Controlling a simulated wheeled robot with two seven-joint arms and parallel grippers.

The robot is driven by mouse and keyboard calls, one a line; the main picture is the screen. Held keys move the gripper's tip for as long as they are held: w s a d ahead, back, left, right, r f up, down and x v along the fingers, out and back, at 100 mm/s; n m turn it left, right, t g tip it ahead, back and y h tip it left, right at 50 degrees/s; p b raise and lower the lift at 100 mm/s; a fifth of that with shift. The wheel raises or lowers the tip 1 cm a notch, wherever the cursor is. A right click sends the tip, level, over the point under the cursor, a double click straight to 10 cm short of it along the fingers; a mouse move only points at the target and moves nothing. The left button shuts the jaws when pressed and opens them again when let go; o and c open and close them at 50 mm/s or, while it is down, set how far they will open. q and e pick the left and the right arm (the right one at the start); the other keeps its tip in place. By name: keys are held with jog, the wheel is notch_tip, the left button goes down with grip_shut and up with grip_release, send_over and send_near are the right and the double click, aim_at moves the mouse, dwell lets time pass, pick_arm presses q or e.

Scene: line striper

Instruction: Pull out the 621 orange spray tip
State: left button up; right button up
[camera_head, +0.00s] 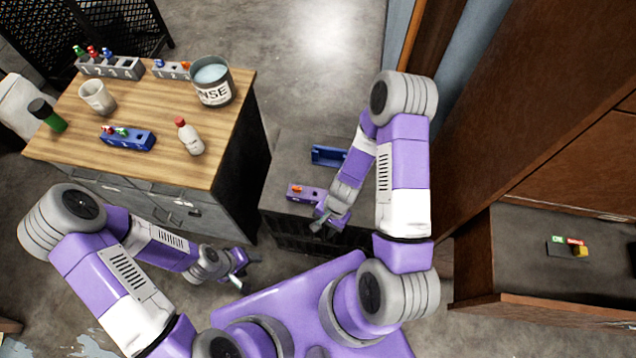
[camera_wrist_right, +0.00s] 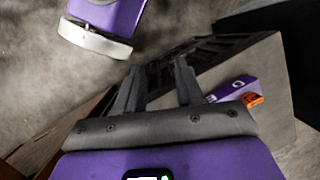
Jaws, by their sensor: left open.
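An orange spray tip (camera_head: 297,188) sits in a purple holder (camera_head: 308,194) on the dark cabinet; its number is too small to read. In the right wrist view the tip (camera_wrist_right: 252,99) is at the right, beside the purple holder (camera_wrist_right: 236,90). My right gripper (camera_head: 320,226) is at the cabinet's front edge, right of and nearer than the tip; its fingers (camera_wrist_right: 158,88) are apart and empty. My left gripper (camera_head: 247,269) is open and empty, low between the wooden bench and my base. Another orange tip (camera_head: 185,65) stands in a grey rack (camera_head: 170,73) on the bench.
A blue tray (camera_head: 327,155) lies behind the purple holder on the cabinet (camera_head: 287,155). The wooden bench (camera_head: 90,140) holds a numbered rack (camera_head: 110,70), a rinse bucket (camera_head: 212,85), a cup (camera_head: 97,97), a bottle (camera_head: 189,137) and a blue rack (camera_head: 127,138). Brown furniture (camera_head: 540,120) stands right.

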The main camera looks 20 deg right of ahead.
jog(key=w+d+f+m+t+y+b, duration=0.2)
jog(key=w+m+b, duration=0.2)
jog(key=w+m, duration=0.4)
jog(key=m+t+y+b, duration=0.1)
jog(key=m+t+b, duration=0.1)
jog(key=m+t, duration=0.3)
send_near(299, 188)
jog(key=shift+m+g, duration=0.6)
jog(key=shift+g, duration=0.1)
jog(key=b+x, duration=0.2)
jog(key=x, duration=0.1)
jog(key=w+b+x, duration=0.1)
jog(key=b+x, duration=0.1)
jog(key=x, duration=0.1)
jog(key=shift+w+f+b, duration=0.15)
jog(key=shift+b, duration=0.25)
jog(key=shift+b+x, duration=1)
jog(key=shift+x, duration=0.1)
jog(key=shift+a, duration=0.1)
jog(key=shift+c, duration=0.4)
grip_shut()
